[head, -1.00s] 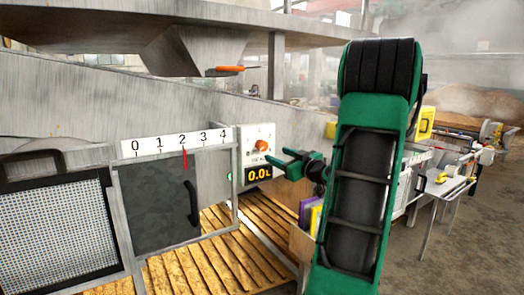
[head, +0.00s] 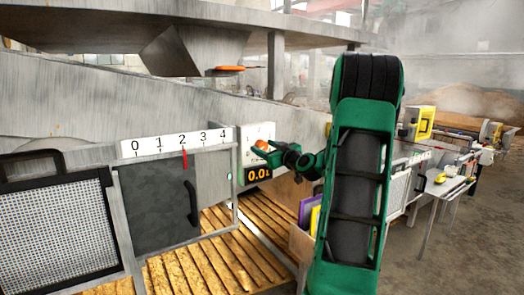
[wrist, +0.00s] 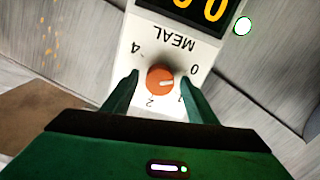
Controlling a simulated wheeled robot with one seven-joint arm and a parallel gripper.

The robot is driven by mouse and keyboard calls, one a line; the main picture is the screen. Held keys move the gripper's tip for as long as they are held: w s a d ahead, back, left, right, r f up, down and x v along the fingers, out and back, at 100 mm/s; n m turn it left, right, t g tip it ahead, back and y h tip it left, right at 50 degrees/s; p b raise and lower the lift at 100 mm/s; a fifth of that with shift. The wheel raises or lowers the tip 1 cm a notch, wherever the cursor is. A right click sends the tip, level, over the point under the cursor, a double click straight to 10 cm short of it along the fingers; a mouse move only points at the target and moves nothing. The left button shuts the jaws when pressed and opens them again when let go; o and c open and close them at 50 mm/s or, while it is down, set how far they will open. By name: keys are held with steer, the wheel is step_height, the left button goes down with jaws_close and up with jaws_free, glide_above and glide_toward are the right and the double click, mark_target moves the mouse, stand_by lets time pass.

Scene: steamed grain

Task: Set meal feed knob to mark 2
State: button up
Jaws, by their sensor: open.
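The orange meal feed knob (wrist: 160,80) sits on a white panel marked MEAL (wrist: 175,42), which appears upside down in the wrist view. Marks 0, 1, 2 and 4 show around it; 3 is hidden. My gripper (wrist: 159,77) is open, with one finger on each side of the knob and gaps visible. In the head view the knob (head: 262,144) is partly covered by my gripper (head: 264,154). The display (head: 258,174) below reads 0.0.
Left of the panel is a dark gate (head: 160,207) with a handle, under a 0–4 scale (head: 177,141) whose red pointer stands at 2. A slatted wooden conveyor (head: 215,255) runs below. A box with folders (head: 308,217) stands right of it.

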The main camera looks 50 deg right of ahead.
steer(key=c, duration=1)
steer(key=shift+c, duration=0.2)
steer(key=shift+a+m, duration=0.1)
steer(key=shift+m, duration=0.2)
steer(key=m, duration=1.7)
steer(key=shift+f, duration=0.15)
steer(key=m, duration=0.6)
steer(key=shift+f, duration=0.1)
